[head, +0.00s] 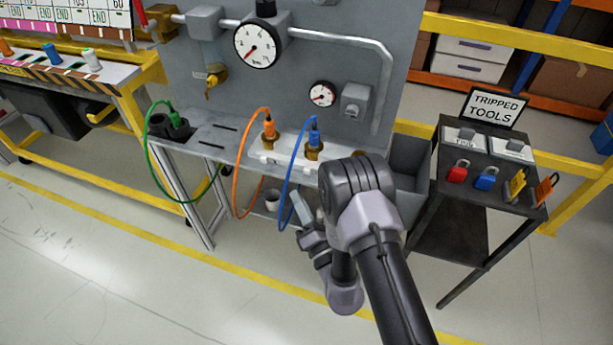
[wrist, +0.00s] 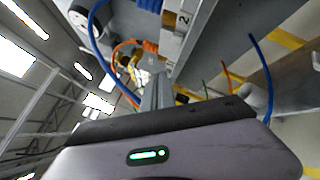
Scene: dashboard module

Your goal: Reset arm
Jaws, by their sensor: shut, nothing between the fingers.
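My arm reaches in from the bottom of the head view, and my gripper (head: 301,205) is in front of the panel's shelf, close to the blue cable (head: 284,182). The fingers are shut with nothing held. In the wrist view my gripper (wrist: 157,90) points up toward the underside of the panel area, its grey fingers together. The blue cable also shows in the wrist view (wrist: 97,45), left of the fingers and apart from them as far as I can tell. My forearm and wrist hide part of the shelf's right end in the head view.
The grey panel (head: 325,75) carries gauges, a pipe and a yellow valve (head: 215,80). Orange (head: 241,165) and green (head: 149,165) cables loop below the shelf. A dark stand (head: 470,215) with locks and tags is at right. Open floor (head: 110,275) lies at left.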

